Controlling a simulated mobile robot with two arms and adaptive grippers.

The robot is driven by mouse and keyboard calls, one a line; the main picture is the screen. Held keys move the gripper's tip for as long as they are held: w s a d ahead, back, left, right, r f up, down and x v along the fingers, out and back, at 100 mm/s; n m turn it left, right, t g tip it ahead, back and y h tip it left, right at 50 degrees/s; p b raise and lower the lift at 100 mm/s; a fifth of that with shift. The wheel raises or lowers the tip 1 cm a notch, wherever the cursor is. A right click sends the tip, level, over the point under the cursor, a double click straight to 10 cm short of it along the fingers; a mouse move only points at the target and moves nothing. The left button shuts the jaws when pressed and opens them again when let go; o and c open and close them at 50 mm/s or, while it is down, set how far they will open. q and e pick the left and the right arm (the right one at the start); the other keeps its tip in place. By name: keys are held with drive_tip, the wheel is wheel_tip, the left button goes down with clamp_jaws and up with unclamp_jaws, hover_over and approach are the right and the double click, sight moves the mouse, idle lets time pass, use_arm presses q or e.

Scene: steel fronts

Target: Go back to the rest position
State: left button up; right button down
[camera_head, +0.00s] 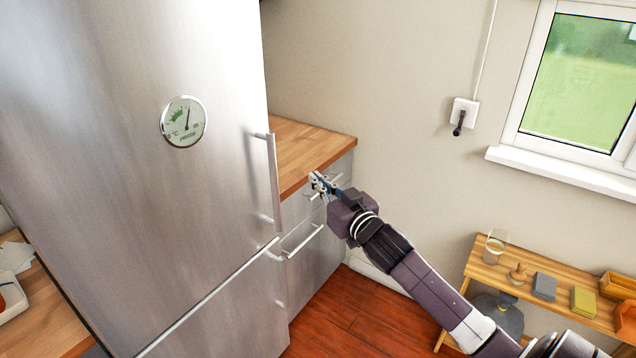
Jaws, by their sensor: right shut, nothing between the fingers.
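My right gripper (320,186) is at the end of my arm, which comes in from the lower right. It is shut with nothing in its fingers. In the picture its tips lie over the front of the steel-fronted cabinet (318,262), just below the wooden counter edge and close to a bar handle. I cannot tell whether it touches the handle. My left gripper is not in view.
A tall steel fridge (120,230) with a round dial (183,121) and a vertical handle (274,180) fills the left; its doors look closed. The wooden counter (300,145) looks bare. A low wooden bench (521,280) with small items stands at the lower right, beside my arm.

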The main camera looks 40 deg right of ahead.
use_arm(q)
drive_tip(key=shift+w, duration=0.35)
